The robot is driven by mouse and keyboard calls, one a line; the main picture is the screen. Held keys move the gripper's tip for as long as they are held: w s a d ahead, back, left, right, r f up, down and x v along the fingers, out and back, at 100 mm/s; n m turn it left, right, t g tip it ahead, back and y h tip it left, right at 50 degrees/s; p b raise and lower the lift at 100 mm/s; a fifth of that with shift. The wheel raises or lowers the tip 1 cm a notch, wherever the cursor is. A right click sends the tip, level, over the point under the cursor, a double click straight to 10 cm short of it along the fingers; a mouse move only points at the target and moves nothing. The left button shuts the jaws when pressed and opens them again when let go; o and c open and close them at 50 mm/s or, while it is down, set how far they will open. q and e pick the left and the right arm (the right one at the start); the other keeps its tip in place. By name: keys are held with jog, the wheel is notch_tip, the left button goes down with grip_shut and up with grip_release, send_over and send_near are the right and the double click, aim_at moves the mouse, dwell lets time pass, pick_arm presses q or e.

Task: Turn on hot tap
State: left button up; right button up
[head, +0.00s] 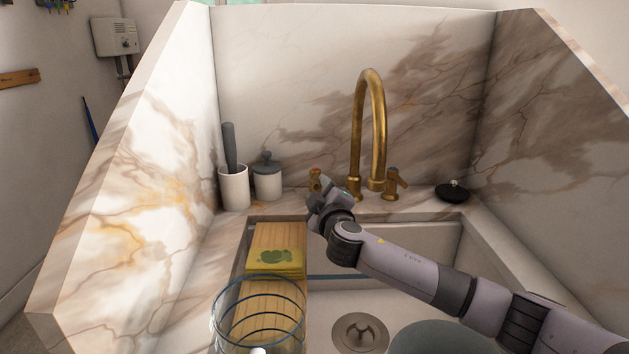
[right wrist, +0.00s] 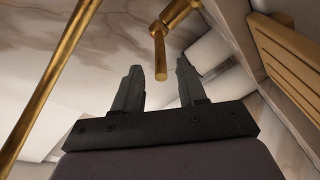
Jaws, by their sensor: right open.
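A brass faucet with a tall curved spout (head: 369,130) stands at the back of the sink. Its left handle (head: 315,179) shows just beyond my right gripper (head: 322,196), and its right handle (head: 395,183) stands on the other side of the spout. In the right wrist view, a brass tap lever (right wrist: 160,55) points in between the two fingertips of my right gripper (right wrist: 158,84). The fingers are apart, with a gap on each side of the lever. My right arm hides part of the sink's back edge. My left gripper is not in view.
A white holder (head: 234,188) and a lidded jar (head: 267,180) stand left of the faucet. A black stopper (head: 452,191) lies at right.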

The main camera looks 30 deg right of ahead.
aim_at(315, 179)
jog(key=shift+b+x, duration=0.3)
jog(key=shift+x, duration=2.55)
grip_shut()
